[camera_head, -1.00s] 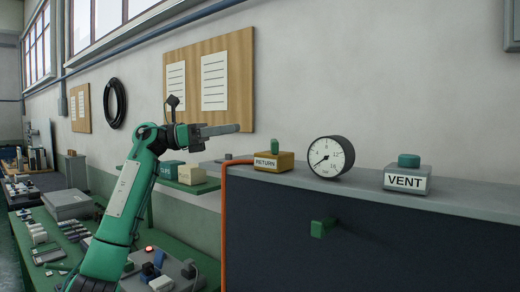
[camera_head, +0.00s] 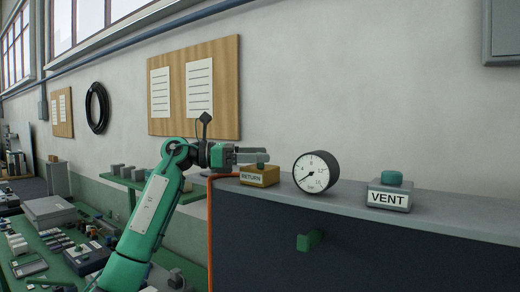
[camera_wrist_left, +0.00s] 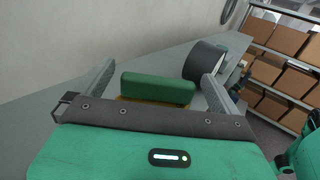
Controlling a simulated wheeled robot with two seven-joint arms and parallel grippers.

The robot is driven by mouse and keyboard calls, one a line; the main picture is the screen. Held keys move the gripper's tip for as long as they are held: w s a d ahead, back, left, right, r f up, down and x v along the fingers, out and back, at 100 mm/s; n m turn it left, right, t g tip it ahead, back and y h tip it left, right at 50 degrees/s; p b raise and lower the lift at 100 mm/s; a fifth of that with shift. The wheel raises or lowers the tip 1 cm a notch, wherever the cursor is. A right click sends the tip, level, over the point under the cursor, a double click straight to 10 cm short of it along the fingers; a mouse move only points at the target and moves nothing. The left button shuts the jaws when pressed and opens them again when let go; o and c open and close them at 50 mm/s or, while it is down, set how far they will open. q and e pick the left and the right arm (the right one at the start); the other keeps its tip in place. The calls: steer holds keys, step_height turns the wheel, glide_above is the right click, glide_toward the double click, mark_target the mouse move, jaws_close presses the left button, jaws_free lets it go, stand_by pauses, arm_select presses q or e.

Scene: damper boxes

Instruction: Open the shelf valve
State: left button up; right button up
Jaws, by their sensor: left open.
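The yellow valve box labelled RETURN (camera_head: 259,178) stands on the grey shelf top (camera_head: 290,185). My left gripper (camera_head: 250,156) is at the box's top in the head view and hides most of its green handle. In the left wrist view the green handle (camera_wrist_left: 158,89) is a bar lying between the two open fingers, its long side running from one finger toward the other. A strip of the yellow box (camera_wrist_left: 150,103) shows below it. Small gaps show beside both fingers; I cannot tell their height against the handle. My right gripper is not in view.
A round gauge (camera_head: 316,172) stands close to the right of the RETURN box. A VENT box (camera_head: 389,195) with a green knob stands farther right. A green handle (camera_head: 309,241) sticks out of the dark front. An orange hose (camera_head: 210,235) runs down the left.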

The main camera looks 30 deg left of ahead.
arm_select(q)
steer(key=shift+w+d, duration=0.3)
steer(key=shift+d, duration=0.15)
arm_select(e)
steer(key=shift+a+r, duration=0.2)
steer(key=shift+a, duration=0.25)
arm_select(q)
steer(key=c, duration=0.9)
steer(key=shift+c, duration=0.2)
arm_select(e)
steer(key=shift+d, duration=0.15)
